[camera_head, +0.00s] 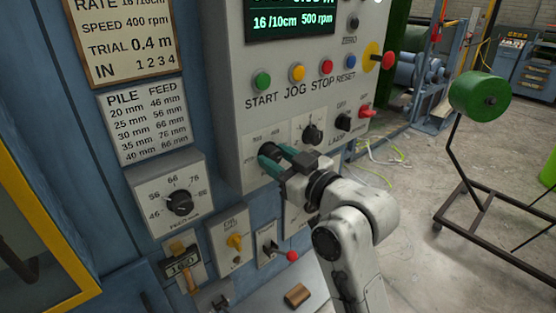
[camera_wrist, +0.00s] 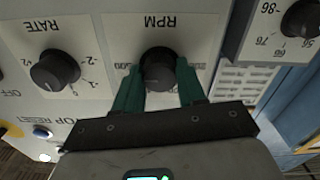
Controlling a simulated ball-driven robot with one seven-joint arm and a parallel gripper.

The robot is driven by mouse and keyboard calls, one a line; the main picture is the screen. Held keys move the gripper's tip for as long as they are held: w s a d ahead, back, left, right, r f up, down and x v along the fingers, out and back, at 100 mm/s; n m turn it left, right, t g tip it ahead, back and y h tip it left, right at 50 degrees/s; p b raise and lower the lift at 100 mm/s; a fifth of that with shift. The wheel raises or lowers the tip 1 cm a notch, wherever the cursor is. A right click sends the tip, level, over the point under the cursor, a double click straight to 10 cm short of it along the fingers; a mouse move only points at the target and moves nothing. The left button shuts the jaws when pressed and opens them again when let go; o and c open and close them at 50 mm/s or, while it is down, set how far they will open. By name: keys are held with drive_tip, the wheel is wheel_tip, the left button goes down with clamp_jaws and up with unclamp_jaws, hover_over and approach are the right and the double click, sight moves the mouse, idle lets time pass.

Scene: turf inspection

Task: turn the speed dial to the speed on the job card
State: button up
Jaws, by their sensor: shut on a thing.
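The speed dial, a black knob labelled RPM (camera_wrist: 158,66), sits on a pale plate on the control panel. My gripper (camera_head: 273,158) has its two green fingers on either side of the knob, shut on it; in the head view they hide most of it. The job card (camera_head: 124,33) at the upper left reads SPEED 400 rpm. The green display (camera_head: 290,20) at the top reads 16/10cm 500 rpm.
A RATE knob (camera_wrist: 55,71) is beside the dial. START (camera_head: 261,81), JOG, STOP and RESET buttons sit above. A yellow-and-red emergency stop (camera_head: 388,60) is at the right edge. Floor to the right is partly open.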

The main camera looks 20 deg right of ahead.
drive_tip(key=shift+f, duration=0.15)
drive_tip(key=n+b, duration=0.2)
drive_tip(key=shift+f+b, duration=0.1)
drive_tip(key=shift+b, duration=0.2)
drive_tip(key=n+b, duration=0.3)
drive_tip(key=n, duration=0.1)
drive_tip(key=n+b, duration=0.4)
drive_tip(key=n, duration=0.1)
drive_tip(key=shift+n, duration=0.3)
drive_tip(key=o, duration=1.1)
drive_tip(key=shift+r, duration=0.2)
drive_tip(key=shift+s, duration=0.1)
